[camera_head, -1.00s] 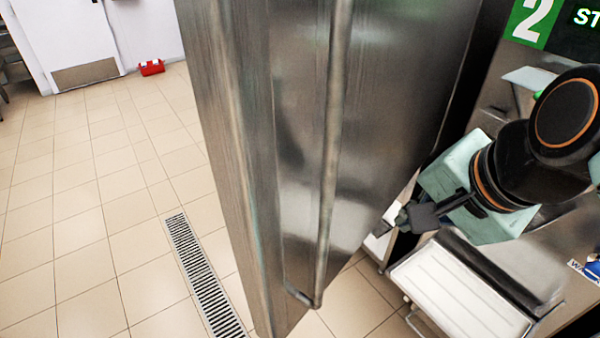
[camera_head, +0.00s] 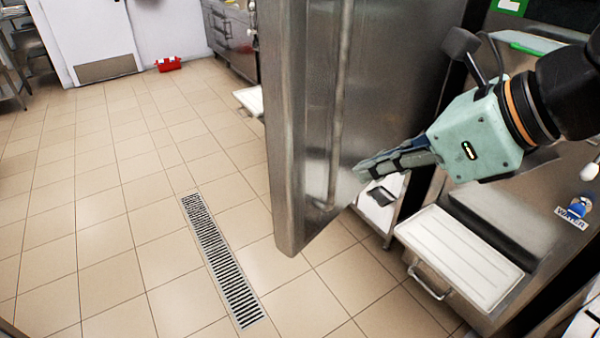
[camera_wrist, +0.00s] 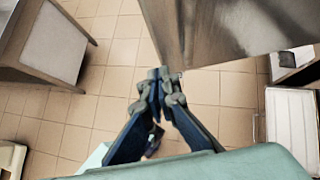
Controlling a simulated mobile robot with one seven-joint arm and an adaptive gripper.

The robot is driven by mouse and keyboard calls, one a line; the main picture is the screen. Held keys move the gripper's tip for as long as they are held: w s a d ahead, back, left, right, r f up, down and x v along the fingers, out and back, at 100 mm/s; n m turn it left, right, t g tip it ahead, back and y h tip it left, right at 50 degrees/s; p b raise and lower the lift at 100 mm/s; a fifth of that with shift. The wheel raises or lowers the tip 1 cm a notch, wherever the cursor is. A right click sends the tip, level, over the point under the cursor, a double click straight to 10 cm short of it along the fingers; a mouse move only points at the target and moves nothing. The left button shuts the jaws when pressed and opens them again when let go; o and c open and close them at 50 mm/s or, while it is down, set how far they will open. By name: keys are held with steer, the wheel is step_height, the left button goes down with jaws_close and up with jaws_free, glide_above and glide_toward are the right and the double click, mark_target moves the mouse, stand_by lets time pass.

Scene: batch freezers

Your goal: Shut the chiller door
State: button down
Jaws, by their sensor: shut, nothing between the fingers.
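The chiller door (camera_head: 395,75) is a tall brushed-steel panel standing open, its free edge and lower corner towards the left over the tiled floor. My gripper (camera_head: 362,170) is shut and empty, pointing left across the lower part of the door face, to the right of the handle. In the wrist view my fingertips (camera_wrist: 161,74) meet over the floor, just beside the lower edge of the door (camera_wrist: 235,28). I cannot tell whether they touch the door.
A white drip tray (camera_head: 460,262) on a steel machine is below my gripper at the right. A floor drain grate (camera_head: 220,260) lies left of the door. The tiled floor on the left is clear.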

glide_toward(295, 179)
steer(key=shift+b+x, duration=0.35)
steer(key=shift+x, duration=2.6)
steer(key=shift+a, duration=0.1)
